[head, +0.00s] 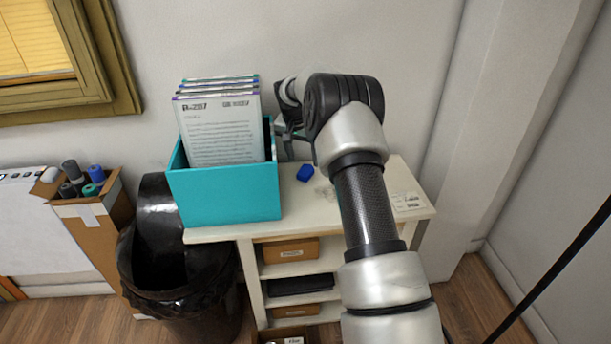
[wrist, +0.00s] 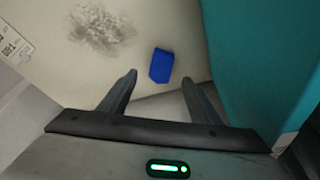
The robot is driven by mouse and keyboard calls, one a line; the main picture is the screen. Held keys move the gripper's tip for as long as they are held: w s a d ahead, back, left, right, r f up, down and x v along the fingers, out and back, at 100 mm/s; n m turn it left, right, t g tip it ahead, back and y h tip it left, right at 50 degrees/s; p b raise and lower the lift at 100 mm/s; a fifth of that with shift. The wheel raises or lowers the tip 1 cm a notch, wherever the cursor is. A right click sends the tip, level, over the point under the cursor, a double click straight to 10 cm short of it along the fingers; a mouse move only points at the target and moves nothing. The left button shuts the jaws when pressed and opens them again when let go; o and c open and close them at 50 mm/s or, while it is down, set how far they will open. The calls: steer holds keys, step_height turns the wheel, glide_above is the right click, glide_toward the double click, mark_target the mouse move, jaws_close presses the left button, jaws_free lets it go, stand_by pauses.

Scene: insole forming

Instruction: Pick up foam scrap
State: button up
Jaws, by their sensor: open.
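The foam scrap is a small blue block (head: 304,173) on the top of the white shelf unit (head: 215,234), just right of the teal box. It also shows in the wrist view (wrist: 161,66), lying beyond my fingertips and a little right of the middle. My gripper (wrist: 157,82) is open and empty, with its two dark fingers apart. In the head view my gripper (head: 290,140) is partly hidden by my arm, above and behind the blue block, near the box's right side.
A teal box (head: 224,197) with several upright booklets (head: 220,130) stands close left of the scrap. A dark smudge (wrist: 101,29) and a paper label (head: 407,201) mark the shelf top. A black bin (head: 185,270) stands left of the shelf. The wall is behind.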

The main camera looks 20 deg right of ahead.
mark_target(306, 170)
steer(key=shift+b+x, duration=0.55)
steer(key=shift+x, duration=2.65)
steer(key=shift+w, duration=0.15)
steer(key=c, duration=1.1)
